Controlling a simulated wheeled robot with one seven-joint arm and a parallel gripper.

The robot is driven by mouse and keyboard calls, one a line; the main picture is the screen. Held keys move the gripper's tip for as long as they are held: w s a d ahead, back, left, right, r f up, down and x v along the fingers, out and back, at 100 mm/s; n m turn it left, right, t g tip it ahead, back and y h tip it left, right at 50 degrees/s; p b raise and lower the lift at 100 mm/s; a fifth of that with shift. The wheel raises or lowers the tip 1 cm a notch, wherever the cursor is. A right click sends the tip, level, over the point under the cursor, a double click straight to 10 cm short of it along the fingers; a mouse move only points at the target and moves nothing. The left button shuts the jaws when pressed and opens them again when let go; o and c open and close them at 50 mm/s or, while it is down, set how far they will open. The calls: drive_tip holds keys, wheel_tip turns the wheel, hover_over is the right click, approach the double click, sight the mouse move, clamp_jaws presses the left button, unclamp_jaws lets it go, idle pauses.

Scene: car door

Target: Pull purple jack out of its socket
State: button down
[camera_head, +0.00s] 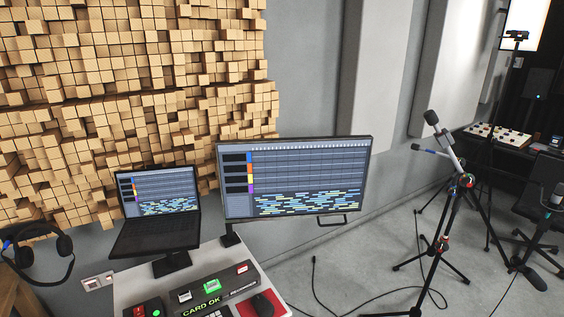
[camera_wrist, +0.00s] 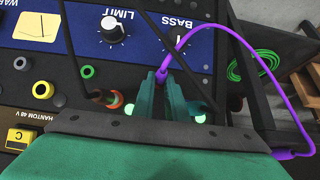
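In the wrist view, the purple jack (camera_wrist: 162,75) sits at the tips of my gripper (camera_wrist: 168,82), whose teal fingers are close together around it. A purple cable (camera_wrist: 227,31) arcs from the jack up and over to the right, then down to another purple plug (camera_wrist: 290,153) at the right edge. The fingers and my gripper's body hide whatever is below the jack, so I cannot see its socket or whether the jack is seated in it. My gripper is not visible in the head view.
The dark panel has a green socket (camera_wrist: 87,71), a yellow socket (camera_wrist: 42,89), an orange-ringed socket (camera_wrist: 115,100) and a knob (camera_wrist: 112,28). Dark bars rise on both sides of the fingers. A green cable coil (camera_wrist: 252,65) lies right. The head view shows a laptop (camera_head: 158,205) and monitor (camera_head: 295,180).

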drive_tip(key=shift+s+d+r, duration=0.35)
drive_tip(key=shift+s+d, duration=0.15)
drive_tip(key=shift+s, duration=0.3)
drive_tip(key=shift+s+d+r, duration=0.3)
drive_tip(key=shift+s+d, duration=0.15)
drive_tip(key=shift+s, duration=0.3)
drive_tip(key=shift+s+d+r, duration=0.35)
drive_tip(key=shift+s+d, duration=0.15)
drive_tip(key=shift+s, duration=0.3)
drive_tip(key=shift+s+d, duration=0.1)
